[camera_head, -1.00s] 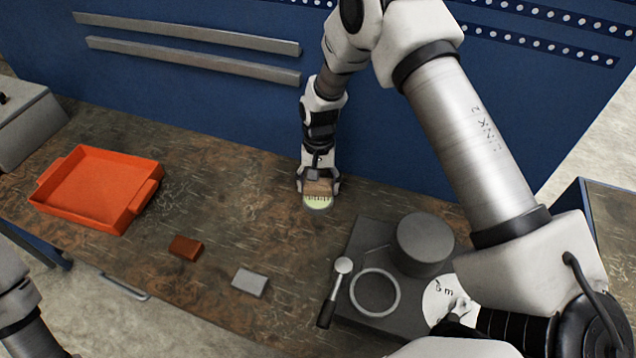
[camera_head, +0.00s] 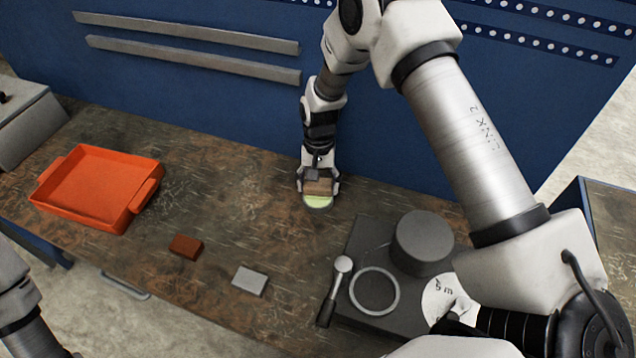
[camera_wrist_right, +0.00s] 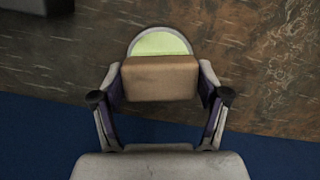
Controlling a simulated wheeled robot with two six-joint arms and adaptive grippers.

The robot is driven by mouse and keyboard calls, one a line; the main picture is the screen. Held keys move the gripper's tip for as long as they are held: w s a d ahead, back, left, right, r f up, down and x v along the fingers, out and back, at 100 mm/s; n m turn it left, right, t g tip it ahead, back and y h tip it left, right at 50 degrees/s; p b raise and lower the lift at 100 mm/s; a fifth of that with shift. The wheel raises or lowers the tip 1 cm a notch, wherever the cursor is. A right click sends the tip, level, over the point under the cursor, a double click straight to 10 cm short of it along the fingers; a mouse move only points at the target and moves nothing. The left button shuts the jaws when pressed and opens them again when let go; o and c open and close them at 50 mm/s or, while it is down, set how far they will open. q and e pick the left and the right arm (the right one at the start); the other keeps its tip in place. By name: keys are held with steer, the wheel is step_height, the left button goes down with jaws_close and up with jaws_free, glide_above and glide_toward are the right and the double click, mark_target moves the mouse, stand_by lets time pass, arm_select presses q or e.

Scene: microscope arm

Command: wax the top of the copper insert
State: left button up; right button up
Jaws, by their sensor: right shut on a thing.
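My right gripper (camera_head: 318,184) is shut on a tan block (camera_head: 318,188), which also shows between its fingers in the right wrist view (camera_wrist_right: 160,79). The block is at a small round tin with a pale green face (camera_head: 318,202) on the table near the blue wall. In the right wrist view the block hides about half of the tin (camera_wrist_right: 160,42); I cannot tell whether they touch. A small reddish-brown, copper-coloured block (camera_head: 185,247) lies left of the table's middle, apart from the gripper. My left gripper is out of view.
A grey block (camera_head: 249,281) lies right of the copper-coloured one. An orange tray (camera_head: 92,188) is at the left. A dark fixture (camera_head: 385,308) with a grey cylinder (camera_head: 423,243), ring (camera_head: 375,291) and lever (camera_head: 335,290) stands at the right. The table between tray and tin is clear.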

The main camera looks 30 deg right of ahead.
mark_target(318, 184)
stand_by(0.3)
step_height(318, 184, up, 7)
steer(key=p, duration=0.5)
steer(key=shift+p, duration=0.4)
steer(key=shift+s+f, duration=0.1)
steer(key=shift+f, duration=0.05)
